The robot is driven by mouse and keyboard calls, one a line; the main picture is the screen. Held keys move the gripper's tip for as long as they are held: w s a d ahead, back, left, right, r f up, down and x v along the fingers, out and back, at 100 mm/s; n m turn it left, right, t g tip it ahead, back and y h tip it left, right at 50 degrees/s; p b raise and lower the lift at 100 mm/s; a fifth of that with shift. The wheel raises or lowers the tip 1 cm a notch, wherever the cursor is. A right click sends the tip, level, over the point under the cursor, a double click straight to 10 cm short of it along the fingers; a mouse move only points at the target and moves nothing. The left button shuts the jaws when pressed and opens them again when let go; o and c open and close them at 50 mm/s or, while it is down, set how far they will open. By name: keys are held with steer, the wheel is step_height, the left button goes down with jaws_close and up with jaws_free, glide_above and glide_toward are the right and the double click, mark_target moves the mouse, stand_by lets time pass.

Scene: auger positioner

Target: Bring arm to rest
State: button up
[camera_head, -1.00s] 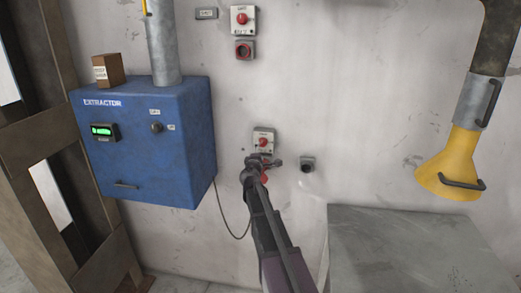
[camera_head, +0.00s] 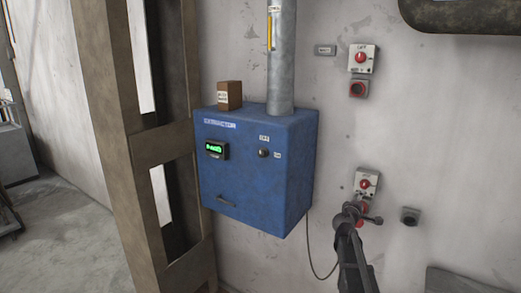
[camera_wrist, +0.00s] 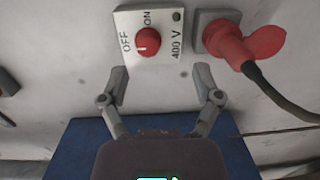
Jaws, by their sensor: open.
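My gripper (camera_head: 360,208) is at the wall in front of the lower red-knobbed switch (camera_head: 367,184). In the wrist view my gripper (camera_wrist: 160,76) is open and empty, with its two fingers spread apart. The switch plate (camera_wrist: 166,20) lies just beyond the fingertips, marked OFF, ON and 400 V, with a red knob (camera_wrist: 148,42). No finger is closed on the knob. In the head view my gripper and arm partly hide what is below the switch.
A blue extractor box (camera_head: 255,185) with a lit green display hangs left of my arm. A red plug (camera_wrist: 238,48) with a cable sits beside the switch. A wooden post (camera_head: 130,140) stands at left.

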steer(key=s+a+f+m+g+y, duration=0.45)
steer(key=s+a+f, duration=0.3)
steer(key=s, duration=0.45)
steer(key=s+a+f+m+g+y, duration=0.3)
steer(key=s+a+f+m+g, duration=0.3)
steer(key=s+f, duration=0.45)
steer(key=s+a+g+y, duration=0.3)
steer(key=s+a+y, duration=0.1)
steer(key=s+a, duration=0.5)
steer(key=shift+s+a, duration=0.4)
steer(key=shift+s, duration=0.1)
steer(key=shift+r, duration=0.1)
